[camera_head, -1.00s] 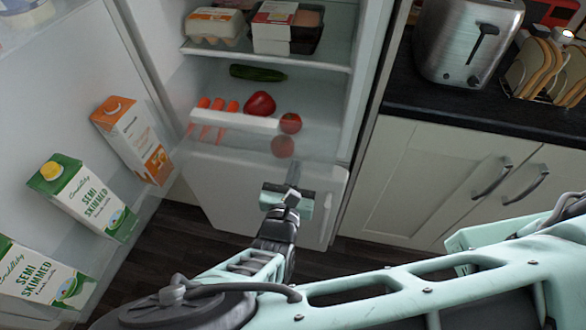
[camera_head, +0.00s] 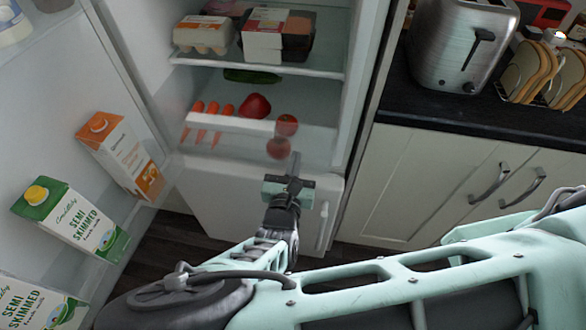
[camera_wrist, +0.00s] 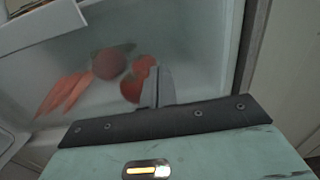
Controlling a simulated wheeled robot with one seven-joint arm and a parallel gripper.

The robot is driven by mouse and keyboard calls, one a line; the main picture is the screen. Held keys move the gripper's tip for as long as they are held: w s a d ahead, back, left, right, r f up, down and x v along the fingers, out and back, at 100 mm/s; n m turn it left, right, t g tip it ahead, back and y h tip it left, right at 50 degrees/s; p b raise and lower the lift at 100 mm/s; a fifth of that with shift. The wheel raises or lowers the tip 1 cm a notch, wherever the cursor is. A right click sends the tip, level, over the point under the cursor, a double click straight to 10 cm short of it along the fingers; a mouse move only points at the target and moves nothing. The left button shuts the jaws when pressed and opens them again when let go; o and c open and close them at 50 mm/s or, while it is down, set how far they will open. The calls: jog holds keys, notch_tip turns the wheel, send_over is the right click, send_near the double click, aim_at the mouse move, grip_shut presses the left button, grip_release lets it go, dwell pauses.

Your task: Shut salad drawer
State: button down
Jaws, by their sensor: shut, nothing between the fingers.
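The salad drawer (camera_head: 232,123) is clear, with a white strip along its top front edge, low in the open fridge. It seems to stand partly out; how far is hard to tell. Inside show carrots (camera_head: 209,115), a red pepper (camera_head: 255,105), tomatoes (camera_head: 287,125) and a dark green cucumber (camera_head: 251,75). My gripper (camera_head: 295,162) is shut and empty, its tips by the right part of the drawer's front. In the wrist view, the shut fingers (camera_wrist: 157,88) point at the clear front beside a tomato (camera_wrist: 131,88). Whether they touch it I cannot tell.
The open fridge door with milk cartons (camera_head: 70,218) and an orange carton (camera_head: 122,158) is at left. A shelf with an egg box (camera_head: 203,35) is above. A white lower front (camera_head: 225,205) lies below. Cupboards (camera_head: 430,185) and a toaster (camera_head: 458,45) stand at right.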

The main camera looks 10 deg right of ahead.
jog(key=p+x, duration=0.2)
jog(key=x, duration=1.4)
jog(key=shift+w+d, duration=0.1)
jog(key=shift+w, duration=0.2)
jog(key=shift+w+d+r, duration=0.1)
jog(key=shift+w, duration=0.3)
